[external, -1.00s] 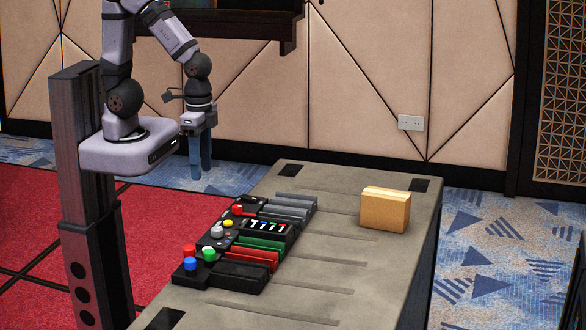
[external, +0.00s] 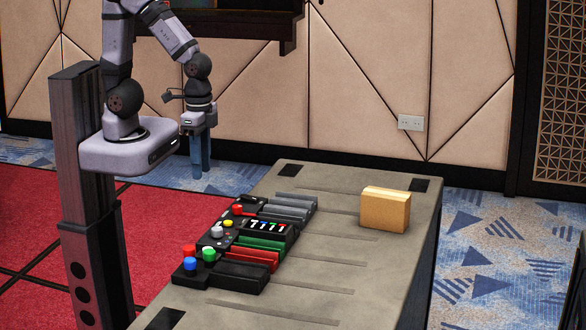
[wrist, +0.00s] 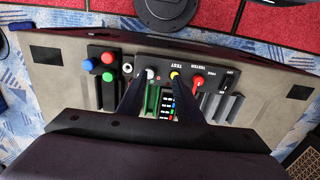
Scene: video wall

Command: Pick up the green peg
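The green peg (external: 209,254) is a short round piece standing upright at the near left end of the black panel (external: 236,279). A blue peg (external: 190,264) and a red peg (external: 189,250) stand close beside it. The green peg also shows left of my fingers in the wrist view (wrist: 107,58), with the red peg (wrist: 88,65) and blue peg (wrist: 108,77) near it. My gripper (external: 201,174) hangs with its fingers down, above and well apart from the pegs. In the wrist view my two fingers (wrist: 153,88) are apart with nothing held between them.
Green strips (external: 262,244) and red strips (external: 255,257) lie alongside. A tan block (external: 385,210) stands on the table (external: 330,190), with bare surface around it.

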